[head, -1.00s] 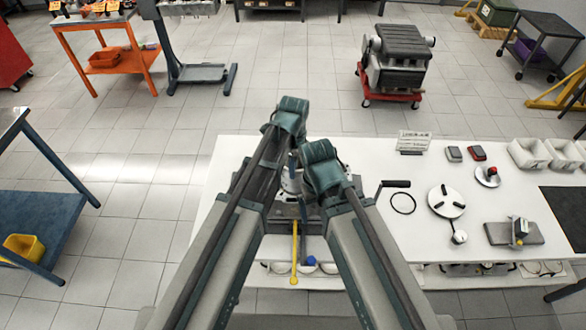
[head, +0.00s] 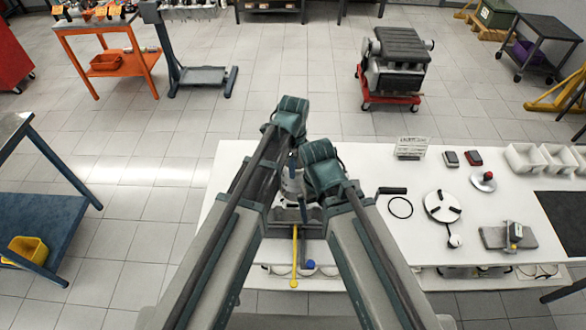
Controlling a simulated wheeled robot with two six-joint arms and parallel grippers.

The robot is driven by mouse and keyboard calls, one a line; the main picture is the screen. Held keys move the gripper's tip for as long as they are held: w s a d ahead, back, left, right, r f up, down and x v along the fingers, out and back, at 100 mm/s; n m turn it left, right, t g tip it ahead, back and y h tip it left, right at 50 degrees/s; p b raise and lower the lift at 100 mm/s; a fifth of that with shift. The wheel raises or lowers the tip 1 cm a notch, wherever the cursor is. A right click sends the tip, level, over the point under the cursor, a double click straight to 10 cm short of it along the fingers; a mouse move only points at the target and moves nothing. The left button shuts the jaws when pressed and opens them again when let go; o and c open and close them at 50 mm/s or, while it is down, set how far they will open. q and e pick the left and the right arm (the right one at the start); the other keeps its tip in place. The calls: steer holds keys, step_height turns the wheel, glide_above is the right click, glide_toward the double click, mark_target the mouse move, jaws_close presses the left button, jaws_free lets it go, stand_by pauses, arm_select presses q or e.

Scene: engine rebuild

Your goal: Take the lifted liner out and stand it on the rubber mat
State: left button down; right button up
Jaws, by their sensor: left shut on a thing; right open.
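A pale metal cylinder, which looks like the liner (head: 291,184), stands upright between my two forearms in the head view, above a grey fixture (head: 285,217) on the white bench. My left gripper (head: 293,164) is at its upper part and shut on it; the arm links hide most of the jaws. My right gripper (head: 304,211) is lower, beside the fixture, open and largely hidden by its own arm. The black rubber mat (head: 570,220) lies flat at the bench's right end, bare where it shows.
A yellow-handled bar (head: 295,262) hangs at the bench's front.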

arm_select(q)
steer(key=shift+r+p, duration=3.7)
steer(key=shift+r, duration=0.2)
steer(key=shift+f, duration=0.1)
